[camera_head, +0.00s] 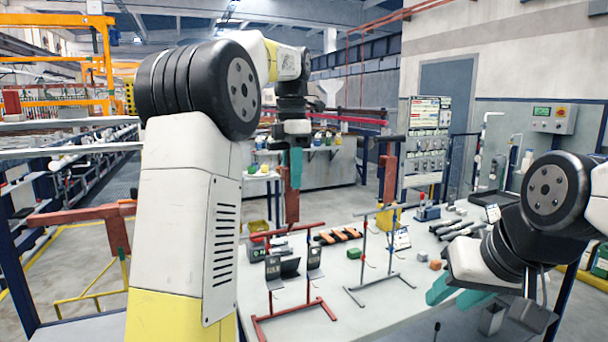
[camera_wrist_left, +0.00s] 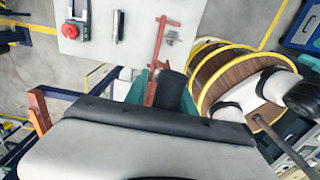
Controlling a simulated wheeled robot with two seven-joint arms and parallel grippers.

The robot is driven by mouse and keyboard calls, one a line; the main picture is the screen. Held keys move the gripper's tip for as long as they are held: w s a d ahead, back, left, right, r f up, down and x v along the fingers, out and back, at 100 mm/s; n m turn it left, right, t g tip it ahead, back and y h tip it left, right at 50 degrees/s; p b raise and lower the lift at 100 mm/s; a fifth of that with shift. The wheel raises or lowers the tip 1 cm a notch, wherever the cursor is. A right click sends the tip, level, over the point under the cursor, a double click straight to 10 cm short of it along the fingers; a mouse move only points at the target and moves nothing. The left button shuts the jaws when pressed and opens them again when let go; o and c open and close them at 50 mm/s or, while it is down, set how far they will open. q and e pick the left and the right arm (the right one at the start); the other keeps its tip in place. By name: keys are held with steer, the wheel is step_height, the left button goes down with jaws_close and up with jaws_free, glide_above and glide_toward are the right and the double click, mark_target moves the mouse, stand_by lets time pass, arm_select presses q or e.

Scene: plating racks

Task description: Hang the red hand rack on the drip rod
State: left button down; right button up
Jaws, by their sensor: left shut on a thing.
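My left gripper (camera_head: 296,165) is shut on a red hand rack (camera_head: 292,206), a narrow upright piece hanging below its teal fingers. In the left wrist view the red rack (camera_wrist_left: 161,52) runs up between the teal fingers, with a short crossbar at its far end. In the head view the rack is above and behind a red stand (camera_head: 290,228) with a top bar on the work table. A grey stand (camera_head: 386,208) with a top bar is to its right. I cannot tell which bar is the drip rod. My right gripper (camera_head: 455,293) is open and empty at the table's right.
The white table (camera_head: 370,310) also carries small boxes, a green block (camera_head: 354,253), an orange block (camera_head: 436,265) and dark cylinders. A red bar (camera_head: 75,215) on a yellow frame stands at left. A control panel (camera_head: 428,150) stands behind. Much of the left side is hidden by my arm.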

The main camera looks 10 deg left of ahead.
stand_by(0.8)
arm_select(q)
steer(key=c, duration=1.7)
jaws_free()
steer(key=shift+c, duration=0.2)
jaws_close()
steer(key=shift+r, duration=0.2)
steer(key=shift+r, duration=1.2)
